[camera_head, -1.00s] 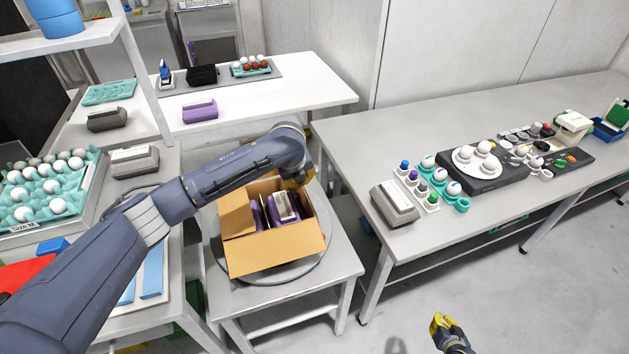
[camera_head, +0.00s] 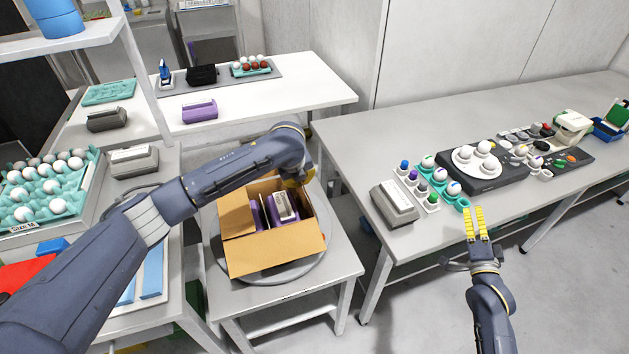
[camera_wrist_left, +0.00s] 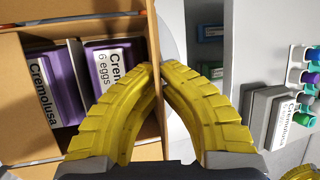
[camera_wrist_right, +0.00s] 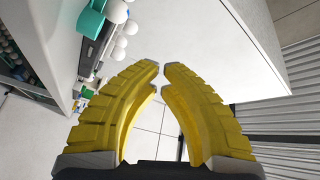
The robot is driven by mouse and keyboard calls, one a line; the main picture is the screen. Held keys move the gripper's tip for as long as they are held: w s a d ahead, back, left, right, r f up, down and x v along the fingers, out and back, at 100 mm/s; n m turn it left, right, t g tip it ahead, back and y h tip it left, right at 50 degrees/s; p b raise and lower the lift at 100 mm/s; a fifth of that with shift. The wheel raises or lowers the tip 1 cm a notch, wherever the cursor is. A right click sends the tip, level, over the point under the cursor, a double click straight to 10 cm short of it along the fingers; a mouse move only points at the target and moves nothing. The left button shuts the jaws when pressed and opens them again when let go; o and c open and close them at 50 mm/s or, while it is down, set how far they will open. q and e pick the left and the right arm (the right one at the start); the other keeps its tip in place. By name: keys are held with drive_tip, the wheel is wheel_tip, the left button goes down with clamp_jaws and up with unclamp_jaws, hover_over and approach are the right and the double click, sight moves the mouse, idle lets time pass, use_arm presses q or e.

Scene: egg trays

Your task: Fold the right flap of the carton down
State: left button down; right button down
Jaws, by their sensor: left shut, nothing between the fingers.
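The open cardboard carton (camera_head: 275,252) stands on a round grey turntable (camera_head: 290,278) on a small table. Purple egg boxes (camera_head: 282,207) are inside it. Its right side, with the right flap, is partly hidden by my left arm in the head view. In the left wrist view, a thin upright cardboard edge (camera_wrist_left: 156,115) runs between the egg boxes and the outside. My left gripper (camera_wrist_left: 161,66) is shut, its fingertips at that edge; no cardboard is gripped. My right gripper (camera_head: 474,208) is raised before the right-hand table, away from the carton, its fingertips almost together and empty.
The long grey table (camera_head: 340,140) on the right holds a grey labelled box (camera_head: 394,203), a teal egg tray (camera_head: 460,203) and a dark sorting device. An egg tray (camera_head: 45,185) is at the left. Free floor lies between the small table and my right arm.

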drive_tip(key=w+a+r+y, duration=0.1)
drive_tip(key=a+y, duration=0.1)
drive_tip(key=a, duration=0.3)
drive_tip(key=w+a+r+y, duration=0.2)
drive_tip(key=a, duration=0.4)
drive_tip(key=w+a+r+n+y, duration=0.1)
drive_tip(key=w+a+y, duration=0.1)
drive_tip(key=a, duration=0.4)
drive_tip(key=shift+w+r, duration=0.25)
drive_tip(key=shift+r, duration=0.05)
drive_tip(key=a+n+g+y, duration=0.4)
drive_tip(key=a+y, duration=0.3)
drive_tip(key=a, duration=1)
drive_tip(key=w+a+f, duration=0.1)
drive_tip(key=w+a, duration=0.5)
drive_tip(key=a, duration=0.2)
drive_tip(key=shift+a+f, duration=0.35)
